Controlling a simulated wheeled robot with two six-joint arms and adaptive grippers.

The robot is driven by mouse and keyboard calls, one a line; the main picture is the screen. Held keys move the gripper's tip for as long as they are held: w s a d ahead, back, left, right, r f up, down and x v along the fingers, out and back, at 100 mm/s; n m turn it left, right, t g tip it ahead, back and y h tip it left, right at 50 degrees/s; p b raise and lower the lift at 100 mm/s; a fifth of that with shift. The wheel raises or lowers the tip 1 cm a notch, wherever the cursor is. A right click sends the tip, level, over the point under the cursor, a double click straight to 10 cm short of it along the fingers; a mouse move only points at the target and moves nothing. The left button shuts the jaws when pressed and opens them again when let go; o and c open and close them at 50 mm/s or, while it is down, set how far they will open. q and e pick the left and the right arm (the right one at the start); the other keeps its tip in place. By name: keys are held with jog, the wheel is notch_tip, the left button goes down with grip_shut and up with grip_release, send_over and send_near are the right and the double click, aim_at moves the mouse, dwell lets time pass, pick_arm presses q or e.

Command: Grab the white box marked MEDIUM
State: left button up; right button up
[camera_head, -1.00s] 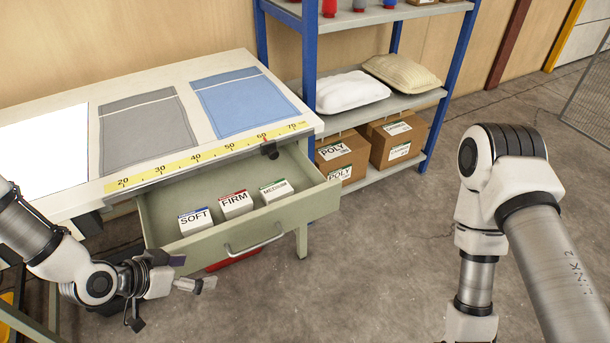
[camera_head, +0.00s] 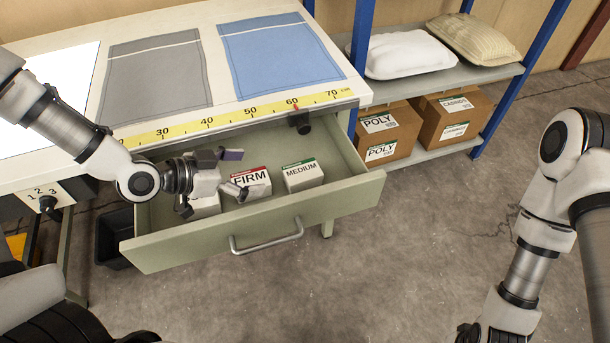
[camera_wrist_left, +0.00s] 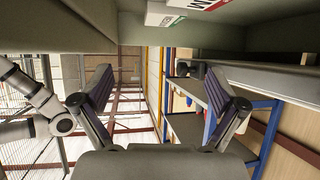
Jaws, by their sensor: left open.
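The white box marked MEDIUM (camera_head: 302,175), with a green stripe, sits in the open drawer (camera_head: 262,225), at the right of a row of boxes. My left gripper (camera_head: 235,174) is open and empty over the drawer. Its fingers point right, towards the MEDIUM box, but are apart from it. They are over the FIRM box (camera_head: 250,184) and partly hide it. In the left wrist view both fingers (camera_wrist_left: 162,102) are spread with nothing between them; a green-marked box edge (camera_wrist_left: 163,15) shows at the top.
The SOFT box (camera_head: 205,208) is mostly hidden behind my left gripper. The worktop (camera_head: 215,110) with its yellow ruler overhangs the drawer's back. A shelf (camera_head: 440,85) with pillows and cartons (camera_head: 388,135) stands to the right. The drawer's right end is clear.

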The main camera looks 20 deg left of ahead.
pick_arm(q)
jog(key=f, duration=0.1)
jog(key=b, duration=0.3)
send_near(301, 171)
jog(key=shift+x, duration=1.2)
jog(key=x, duration=0.6)
pick_arm(e)
jog(key=f, duration=0.4)
jog(key=shift+w, duration=0.35)
pick_arm(q)
jog(key=shift+a, duration=0.1)
jog(key=c, duration=1.3)
